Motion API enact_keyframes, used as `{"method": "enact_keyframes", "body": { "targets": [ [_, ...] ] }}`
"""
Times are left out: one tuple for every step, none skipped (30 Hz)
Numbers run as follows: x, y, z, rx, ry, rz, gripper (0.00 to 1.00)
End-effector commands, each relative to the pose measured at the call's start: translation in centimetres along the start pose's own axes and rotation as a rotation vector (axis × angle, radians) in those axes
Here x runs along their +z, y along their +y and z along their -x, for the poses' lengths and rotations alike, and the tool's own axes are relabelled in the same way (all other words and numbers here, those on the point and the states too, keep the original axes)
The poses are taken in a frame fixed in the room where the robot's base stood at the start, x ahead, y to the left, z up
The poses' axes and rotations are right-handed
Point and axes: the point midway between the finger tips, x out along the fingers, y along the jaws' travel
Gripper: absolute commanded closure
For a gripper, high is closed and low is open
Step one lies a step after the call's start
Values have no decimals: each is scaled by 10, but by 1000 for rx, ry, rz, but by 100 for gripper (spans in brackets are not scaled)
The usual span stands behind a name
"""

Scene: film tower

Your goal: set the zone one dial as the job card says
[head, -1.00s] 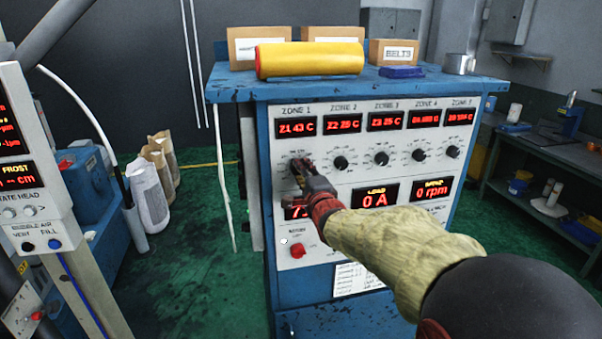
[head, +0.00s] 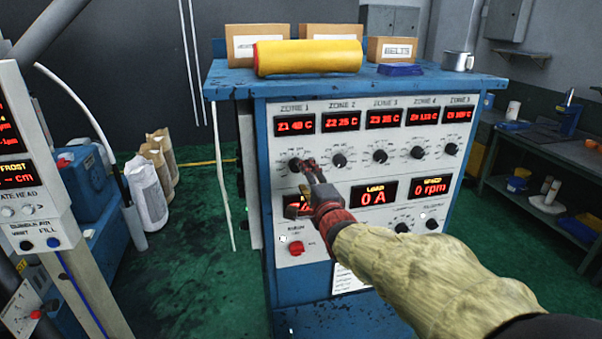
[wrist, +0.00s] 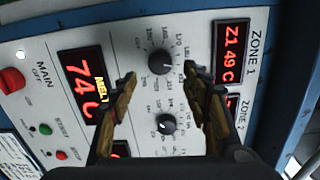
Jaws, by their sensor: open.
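The zone one dial (head: 295,165) is a black knob with a printed scale, under the red ZONE 1 readout (head: 296,124) on the white panel. In the wrist view the dial (wrist: 160,62) is uncovered, and its readout (wrist: 232,52) shows Z1 49 C. My gripper (head: 312,164) is open and empty in front of the panel. In the wrist view its fingertips (wrist: 160,76) are apart, either side of the dial in the picture, with no contact visible. The scale numbers are too small to read surely. A printed sheet (head: 349,281) low on the panel is unreadable and partly hidden by my arm.
The zone two dial (head: 339,160) is close on the right, with more dials beyond. A red main switch (head: 296,247) sits lower on the panel. A yellow roll (head: 308,57) and boxes stand on the cabinet top (head: 235,78).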

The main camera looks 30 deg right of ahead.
Motion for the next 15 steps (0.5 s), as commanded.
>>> {"method": "enact_keyframes", "body": {
  "targets": [
    [0,0,11,-1,1,1,52],
    [0,-1,17,-2,1,2,52],
    [-1,-1,24,-1,1,2,52],
    [-1,-1,29,-2,1,1,52],
    [0,0,34,-2,1,0,52],
    [0,0,40,-1,1,1,52],
    [0,-1,44,-2,1,1,52],
    [0,0,48,-1,0,2,52],
    [0,-1,52,-1,0,2,52],
    [0,-1,55,-2,1,1,52],
    [0,0,58,-1,1,1,52],
    [0,0,61,-1,0,0,52],
    [0,0,62,-1,0,0,52],
    [0,0,63,0,0,0,52],
    [0,0,65,0,0,1,52]
  ]
}}
